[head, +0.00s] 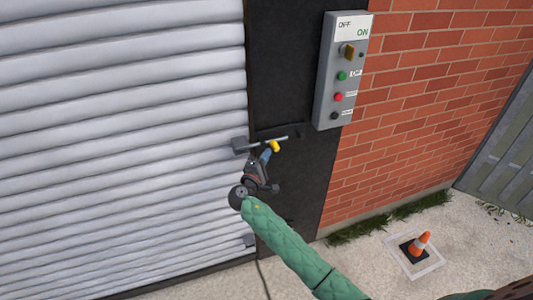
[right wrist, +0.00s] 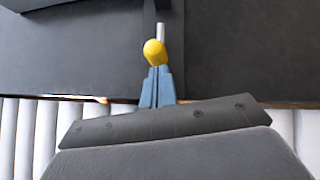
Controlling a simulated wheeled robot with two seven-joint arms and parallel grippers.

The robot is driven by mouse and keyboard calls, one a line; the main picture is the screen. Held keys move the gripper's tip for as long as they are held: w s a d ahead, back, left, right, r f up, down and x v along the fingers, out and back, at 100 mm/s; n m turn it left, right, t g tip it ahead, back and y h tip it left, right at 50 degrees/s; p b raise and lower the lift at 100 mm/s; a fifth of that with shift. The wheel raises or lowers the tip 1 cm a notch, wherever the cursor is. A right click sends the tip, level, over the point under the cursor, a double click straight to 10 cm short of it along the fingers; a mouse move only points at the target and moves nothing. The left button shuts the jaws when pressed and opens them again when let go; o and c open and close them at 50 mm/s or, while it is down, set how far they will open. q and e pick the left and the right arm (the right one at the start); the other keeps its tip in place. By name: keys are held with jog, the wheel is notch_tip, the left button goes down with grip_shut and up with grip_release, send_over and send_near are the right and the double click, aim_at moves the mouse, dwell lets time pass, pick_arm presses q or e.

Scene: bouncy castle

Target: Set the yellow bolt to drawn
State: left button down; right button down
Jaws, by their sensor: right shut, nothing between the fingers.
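The yellow bolt shows its yellow knob (head: 274,146) on a thin grey rod, mounted on the dark post beside the roller shutter. In the right wrist view the knob (right wrist: 154,52) is just beyond my fingertips, with the pale rod above it. My right gripper (head: 267,152) has its blue fingers shut together with nothing between them. In the right wrist view the fingers (right wrist: 158,72) end right at the knob's near side; I cannot tell whether they touch it. My left gripper is not in view.
A ribbed white shutter (head: 120,130) fills the left. A grey control box (head: 342,75) with a yellow switch and several buttons hangs above right, by a brick wall (head: 420,90). The space before the post is otherwise clear.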

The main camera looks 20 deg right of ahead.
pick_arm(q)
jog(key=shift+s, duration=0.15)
pick_arm(e)
jog(key=shift+d, duration=0.1)
